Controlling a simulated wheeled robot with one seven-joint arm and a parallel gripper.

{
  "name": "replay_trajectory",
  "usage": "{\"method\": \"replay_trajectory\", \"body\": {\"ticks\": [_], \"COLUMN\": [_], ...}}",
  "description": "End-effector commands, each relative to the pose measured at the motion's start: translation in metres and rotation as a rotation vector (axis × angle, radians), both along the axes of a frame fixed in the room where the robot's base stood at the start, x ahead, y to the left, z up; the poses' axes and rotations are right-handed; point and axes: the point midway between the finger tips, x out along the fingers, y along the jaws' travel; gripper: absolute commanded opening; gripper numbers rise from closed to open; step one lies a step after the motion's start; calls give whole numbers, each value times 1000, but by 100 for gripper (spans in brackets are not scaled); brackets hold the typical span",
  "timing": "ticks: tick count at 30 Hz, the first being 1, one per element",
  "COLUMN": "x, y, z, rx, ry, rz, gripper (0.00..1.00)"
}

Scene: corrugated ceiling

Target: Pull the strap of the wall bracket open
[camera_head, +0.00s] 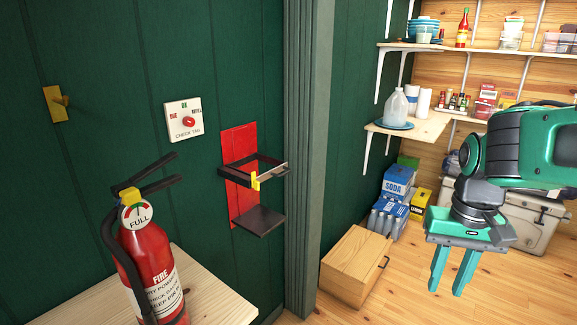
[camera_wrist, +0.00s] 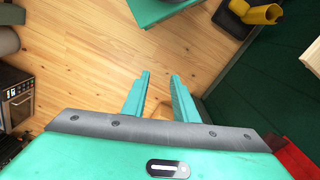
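The wall bracket has a red backplate (camera_head: 238,146) on the dark green wall, with a black shelf (camera_head: 259,221) at its foot. Its black strap (camera_head: 236,180) stands out from the plate as a loop, with a yellow latch piece (camera_head: 255,181) at the front. The loop looks closed and empty. My gripper (camera_head: 452,284) is far to the right of the bracket, pointing down over the floor. Its two teal fingers are apart with nothing between them; the gap also shows in the wrist view (camera_wrist: 160,98).
A red fire extinguisher (camera_head: 152,262) stands on a wooden table (camera_head: 215,291) left of the bracket. A grey door frame (camera_head: 303,150) stands right of the bracket. A wooden box (camera_head: 350,268) sits on the floor between bracket and gripper. Stocked shelves (camera_head: 480,47) fill the back.

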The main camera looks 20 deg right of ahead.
Motion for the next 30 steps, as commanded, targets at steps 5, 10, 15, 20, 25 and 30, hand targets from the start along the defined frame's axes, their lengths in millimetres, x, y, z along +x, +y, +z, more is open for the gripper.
{"method": "replay_trajectory", "body": {"ticks": [5,10,15,20,25,30], "x": [90,192,290,371,428,456], "y": [-3,15,53,99,138,159], "z": [49,94,124,144,157,163], "rx": [-55,-76,-51,12,91,143], "ry": [-15,-49,-88,-120,-135,-138], "rz": [-53,-118,-177,-240,-302,-344], "gripper": [26,26,26,26,26,26]}}
